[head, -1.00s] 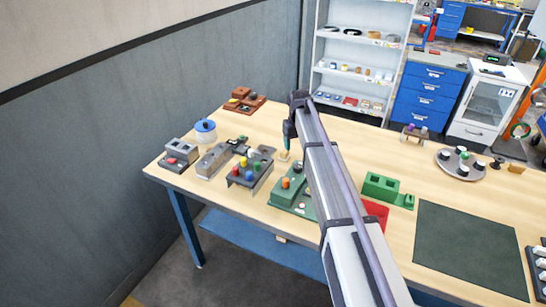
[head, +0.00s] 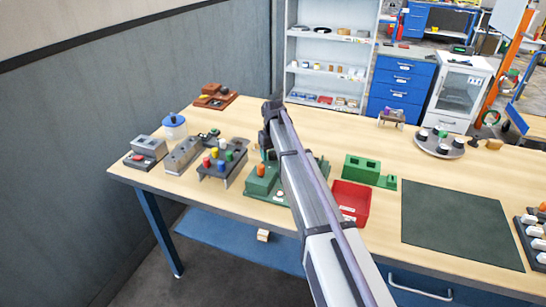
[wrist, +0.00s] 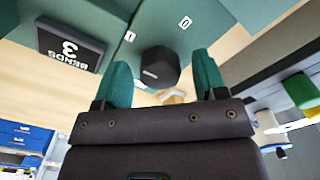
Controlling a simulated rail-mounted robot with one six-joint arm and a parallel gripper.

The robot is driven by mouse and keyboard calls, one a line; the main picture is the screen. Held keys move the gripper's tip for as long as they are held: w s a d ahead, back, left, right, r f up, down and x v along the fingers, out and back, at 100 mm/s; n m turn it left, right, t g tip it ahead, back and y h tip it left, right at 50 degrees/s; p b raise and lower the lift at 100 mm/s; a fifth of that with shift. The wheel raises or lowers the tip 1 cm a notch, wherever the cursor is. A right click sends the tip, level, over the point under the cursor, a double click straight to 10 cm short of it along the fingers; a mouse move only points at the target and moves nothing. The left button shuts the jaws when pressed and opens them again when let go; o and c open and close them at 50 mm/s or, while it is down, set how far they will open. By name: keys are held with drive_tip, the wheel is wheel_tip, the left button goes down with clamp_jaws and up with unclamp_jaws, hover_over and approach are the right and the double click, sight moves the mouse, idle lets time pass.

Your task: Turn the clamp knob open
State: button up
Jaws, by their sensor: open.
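The green fixture (head: 262,184) stands on the bench, partly behind my arm in the head view. In the wrist view its green face (wrist: 145,18) carries small white tags marked 0 and 1. A dark clamp knob (wrist: 160,66) sticks out below the tags. My gripper (wrist: 161,78) is open and empty, with one teal finger on each side of the knob in the picture. I see no clear contact, and I cannot tell how deep the knob sits between the fingers.
A dark box reading "3 BENDS" (wrist: 70,46) is beside the knob. A grey rack with coloured pegs (head: 222,168) stands left of the fixture. A red bin (head: 351,201) and a green block (head: 362,168) are to the right. A dark mat (head: 455,222) lies clear.

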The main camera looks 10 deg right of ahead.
drive_tip(key=c, duration=0.9)
drive_tip(key=shift+m, duration=0.3)
drive_tip(key=m, duration=0.3)
drive_tip(key=shift+m, duration=0.3)
drive_tip(key=m, duration=0.4)
drive_tip(key=shift+m, duration=0.3)
drive_tip(key=m, duration=0.4)
drive_tip(key=shift+m, duration=2.5)
